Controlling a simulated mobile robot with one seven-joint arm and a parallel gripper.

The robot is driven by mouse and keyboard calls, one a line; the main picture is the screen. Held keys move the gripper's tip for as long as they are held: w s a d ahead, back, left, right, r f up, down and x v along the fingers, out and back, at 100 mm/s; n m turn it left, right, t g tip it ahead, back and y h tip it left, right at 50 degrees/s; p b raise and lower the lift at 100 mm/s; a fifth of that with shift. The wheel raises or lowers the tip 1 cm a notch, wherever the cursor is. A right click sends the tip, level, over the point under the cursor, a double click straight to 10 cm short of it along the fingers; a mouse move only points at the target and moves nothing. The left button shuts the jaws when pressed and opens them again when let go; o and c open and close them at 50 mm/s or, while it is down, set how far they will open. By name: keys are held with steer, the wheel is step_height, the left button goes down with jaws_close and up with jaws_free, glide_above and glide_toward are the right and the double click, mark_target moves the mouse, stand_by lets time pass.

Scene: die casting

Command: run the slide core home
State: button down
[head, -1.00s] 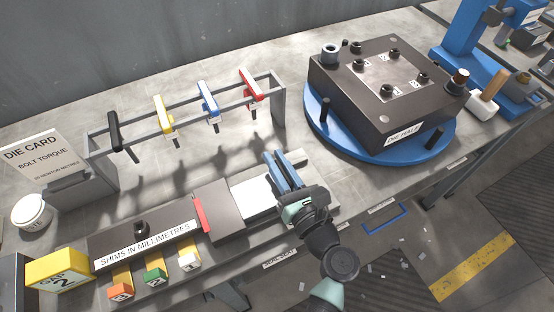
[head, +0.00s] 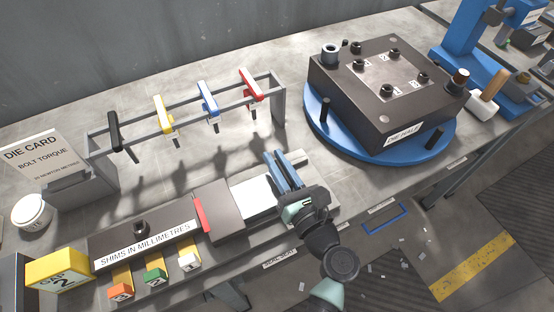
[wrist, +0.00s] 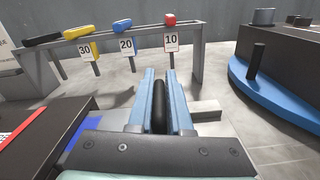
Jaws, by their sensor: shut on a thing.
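My gripper (head: 276,163) is over the right end of the slide assembly at the bench's front. In the wrist view my gripper (wrist: 161,84) has its blue fingers on either side of a black upright handle (wrist: 160,105) and is shut on it. The slide rail (head: 294,161) is pale metal and runs left from there to a dark block (head: 225,207) with a red strip (head: 201,214) on its left end. The handle's base, and how it joins the slide core, are hidden behind my gripper.
A rack (head: 190,108) with black, yellow, blue and red tools stands behind. The die half (head: 385,105) sits on a blue turntable (head: 322,135) to the right. Shim blocks (head: 156,270) line the front left. Bare bench lies between rack and slide.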

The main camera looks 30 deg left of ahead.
mark_target(263, 182)
steer(key=shift+s+a+r+p, duration=0.15)
steer(key=shift+s+a+p, duration=0.75)
steer(key=shift+s, duration=0.25)
steer(key=shift+s+a, duration=0.2)
steer(key=shift+s, duration=0.05)
steer(key=shift+f, duration=0.25)
steer(key=c, duration=0.9)
jaws_free()
steer(key=shift+s, duration=0.1)
steer(key=shift+r, duration=0.1)
steer(key=shift+s+d, duration=0.1)
steer(key=shift+d, duration=0.2)
steer(key=v, duration=1.2)
steer(key=shift+s, duration=0.2)
